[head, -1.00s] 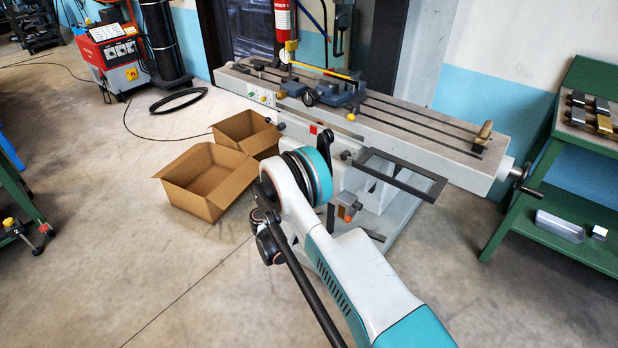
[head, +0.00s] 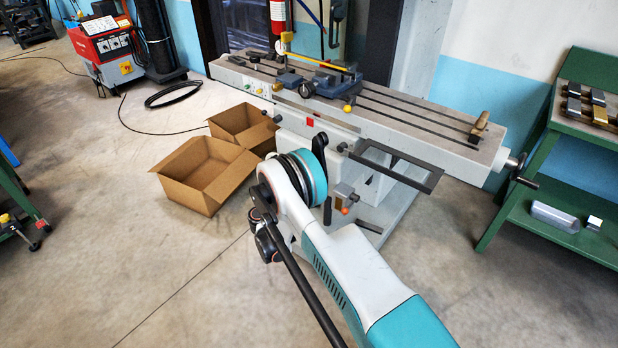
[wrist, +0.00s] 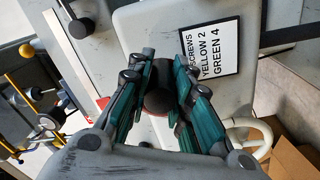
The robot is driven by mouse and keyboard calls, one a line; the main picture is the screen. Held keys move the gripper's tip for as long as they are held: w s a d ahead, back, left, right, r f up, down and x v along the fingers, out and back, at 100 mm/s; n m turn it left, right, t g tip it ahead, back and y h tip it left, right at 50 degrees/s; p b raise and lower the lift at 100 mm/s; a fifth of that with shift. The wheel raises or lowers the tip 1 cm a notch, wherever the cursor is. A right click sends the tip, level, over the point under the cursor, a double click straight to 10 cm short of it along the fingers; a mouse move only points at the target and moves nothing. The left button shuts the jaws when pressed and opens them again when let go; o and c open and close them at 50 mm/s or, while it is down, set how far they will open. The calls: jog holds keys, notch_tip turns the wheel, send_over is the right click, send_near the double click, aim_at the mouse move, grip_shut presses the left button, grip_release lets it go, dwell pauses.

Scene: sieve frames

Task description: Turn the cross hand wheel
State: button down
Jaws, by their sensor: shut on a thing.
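In the wrist view my gripper (wrist: 165,78) has its teal-padded fingers on both sides of a dark round knob (wrist: 158,101) and is shut on it. I take this knob for part of the cross hand wheel; the rest of the wheel is hidden by the fingers and palm. In the head view my gripper is hidden behind my own arm, at the front of the grey milling machine (head: 430,120). A white label (wrist: 209,53) reading "SCREWS YELLOW 2 GREEN 4" is on the machine's grey housing, just beyond the fingers.
Two open cardboard boxes (head: 195,190) stand on the floor left of the machine. A dark rectangular frame (head: 400,170) juts from its front. A crank handle (head: 520,170) sticks out at the right end, near a green bench (head: 545,205).

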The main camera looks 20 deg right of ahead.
jog(key=shift+f+m, duration=0.15)
jog(key=shift+m, duration=0.35)
jog(key=c, duration=1.4)
grip_release()
jog(key=shift+c, duration=0.2)
jog(key=shift+a, duration=0.1)
jog(key=v, duration=1.2)
